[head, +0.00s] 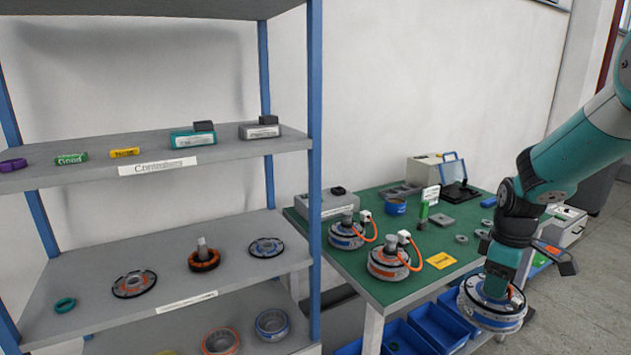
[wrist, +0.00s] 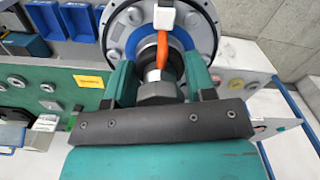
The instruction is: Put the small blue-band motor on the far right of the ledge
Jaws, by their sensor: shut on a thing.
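My gripper (head: 500,276) is shut on a motor (head: 490,310) with a grey disc and a blue band, in front of the green table at the right. In the wrist view, my gripper's fingers (wrist: 160,75) close around the motor's central shaft, and the blue-ringed disc (wrist: 205,38) with its orange cable lies beyond them. The held motor hangs clear of the table. Another blue-band motor (head: 345,238) stands on the green table, beside an orange-band motor (head: 386,266). I cannot tell which surface is the ledge.
The green table (head: 405,290) also holds a yellow card (head: 440,261), a grey box (head: 324,204) and small parts. Blue bins (head: 408,338) stand below it. A grey shelf rack (head: 225,160) with controllers, rotors and rings fills the left. Floor at the right is open.

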